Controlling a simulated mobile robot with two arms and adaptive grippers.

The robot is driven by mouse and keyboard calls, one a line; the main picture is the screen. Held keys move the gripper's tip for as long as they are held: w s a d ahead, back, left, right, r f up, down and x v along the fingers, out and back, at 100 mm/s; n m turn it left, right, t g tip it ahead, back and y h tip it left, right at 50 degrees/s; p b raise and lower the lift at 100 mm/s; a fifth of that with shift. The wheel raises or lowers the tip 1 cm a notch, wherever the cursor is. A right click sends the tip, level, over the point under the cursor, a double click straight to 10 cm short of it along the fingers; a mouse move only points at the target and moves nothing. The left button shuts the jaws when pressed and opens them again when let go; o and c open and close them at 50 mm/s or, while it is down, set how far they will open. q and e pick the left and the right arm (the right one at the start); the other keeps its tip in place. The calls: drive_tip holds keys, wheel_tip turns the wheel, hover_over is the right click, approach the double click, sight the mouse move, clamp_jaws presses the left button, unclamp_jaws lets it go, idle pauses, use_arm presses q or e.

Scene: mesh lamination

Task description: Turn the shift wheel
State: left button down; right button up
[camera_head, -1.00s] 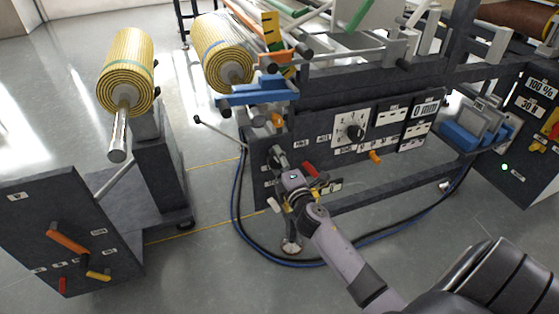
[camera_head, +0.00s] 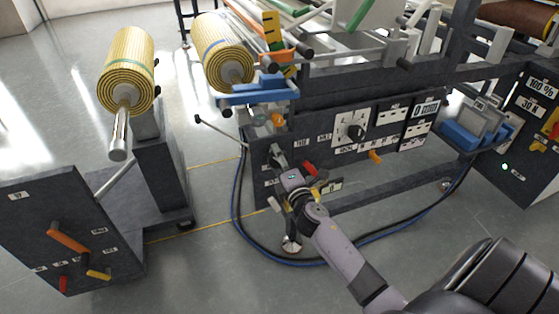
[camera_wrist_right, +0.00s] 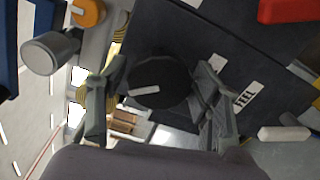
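The shift wheel (camera_wrist_right: 160,84) shows in the right wrist view as a round black knob with a white mark, on the dark panel (camera_wrist_right: 215,30). A white label beside it is only partly readable. My right gripper (camera_wrist_right: 158,90) is open, with one finger on each side of the wheel. I cannot tell whether the fingers touch it. In the head view my right gripper (camera_head: 277,158) is at the left end of the machine's front panel and hides the wheel. My left gripper is not in view.
A red handle (camera_head: 311,168) is close right of my gripper. A dial (camera_head: 354,132) and an orange handle (camera_head: 375,157) are farther right. A thin lever (camera_head: 218,131) sticks out left. Cables (camera_head: 240,215) loop on the floor below. A yellow roll (camera_head: 126,68) stands at left.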

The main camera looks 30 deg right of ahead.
drive_tip(key=shift+o, duration=0.7)
drive_tip(key=shift+s, duration=0.1)
drive_tip(key=v, duration=1.1)
drive_tip(key=shift+s, duration=0.4)
drive_tip(key=shift+a, duration=0.15)
